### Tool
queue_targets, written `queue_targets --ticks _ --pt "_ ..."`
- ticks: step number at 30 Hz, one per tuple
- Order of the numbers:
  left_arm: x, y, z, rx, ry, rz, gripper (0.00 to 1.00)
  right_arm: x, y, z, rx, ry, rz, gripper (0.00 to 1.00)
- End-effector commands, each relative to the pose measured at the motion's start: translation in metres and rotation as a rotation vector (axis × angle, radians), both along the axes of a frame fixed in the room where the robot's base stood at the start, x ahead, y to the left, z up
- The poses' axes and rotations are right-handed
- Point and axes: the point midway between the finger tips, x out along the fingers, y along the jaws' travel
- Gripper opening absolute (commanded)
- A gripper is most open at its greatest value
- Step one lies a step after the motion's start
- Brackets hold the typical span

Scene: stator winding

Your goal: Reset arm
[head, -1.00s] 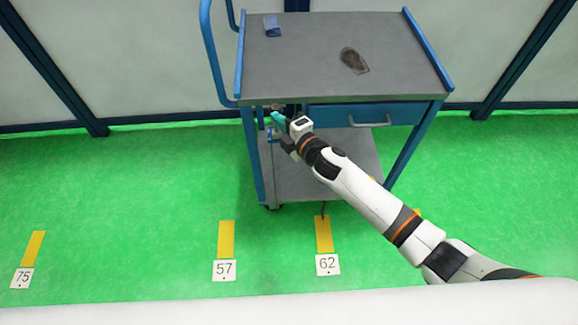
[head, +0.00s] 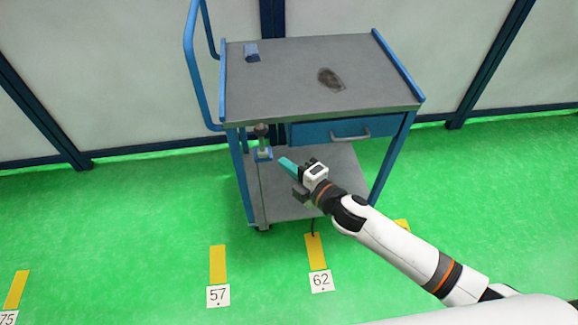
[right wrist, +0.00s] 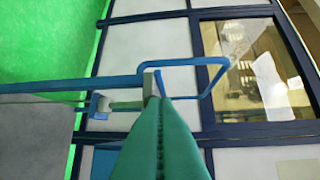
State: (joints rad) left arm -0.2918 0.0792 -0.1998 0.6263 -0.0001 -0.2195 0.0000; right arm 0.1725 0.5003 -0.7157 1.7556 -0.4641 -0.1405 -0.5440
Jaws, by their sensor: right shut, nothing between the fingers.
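My right arm comes in from the lower right in the head view. Its gripper (head: 287,164) has teal fingers and is shut and empty, in front of the cart's lower shelf. In the right wrist view the closed green fingers (right wrist: 160,140) fill the lower middle. A small grey and blue fitting (head: 263,145) sits at the cart's left side, to the left of the fingertips and apart from them in the head view. My left gripper is not in view.
A grey cart (head: 290,92) with blue frame has a drawer (head: 330,130) and a left handle (head: 192,65). On its top lie a small blue block (head: 251,52) and a dark flat object (head: 331,79). Open green floor (head: 120,210) surrounds it, with yellow markers and numbered cards.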

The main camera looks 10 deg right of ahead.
Motion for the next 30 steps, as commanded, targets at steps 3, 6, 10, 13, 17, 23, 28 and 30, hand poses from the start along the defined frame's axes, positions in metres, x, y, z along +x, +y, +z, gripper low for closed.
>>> queue_targets --ticks 3,6,10,13,17,23,28,30 --pt "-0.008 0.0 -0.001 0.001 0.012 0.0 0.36 -0.002 -0.002 0.001 0.0 0.0 -0.001 0.0" --pt "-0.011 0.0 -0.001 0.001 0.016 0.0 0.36 -0.002 -0.002 0.001 0.0 0.0 -0.001 0.0" --pt "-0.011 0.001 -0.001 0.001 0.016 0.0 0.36 -0.002 -0.002 0.001 0.0 0.0 -0.001 0.0" --pt "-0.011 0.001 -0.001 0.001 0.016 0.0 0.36 -0.002 -0.002 0.001 0.0 0.0 -0.001 0.0" --pt "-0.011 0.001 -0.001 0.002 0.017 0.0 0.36 -0.002 -0.002 0.0 0.0 0.001 -0.001 0.0" --pt "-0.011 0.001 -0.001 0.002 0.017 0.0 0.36 0.004 -0.022 -0.047 0.047 0.134 -0.087 0.0" --pt "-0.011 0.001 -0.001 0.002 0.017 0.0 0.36 -0.011 -0.072 -0.156 0.165 0.43 -0.3 0.0" --pt "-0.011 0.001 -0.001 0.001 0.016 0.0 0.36 -0.029 -0.092 -0.203 0.219 0.556 -0.399 0.0"
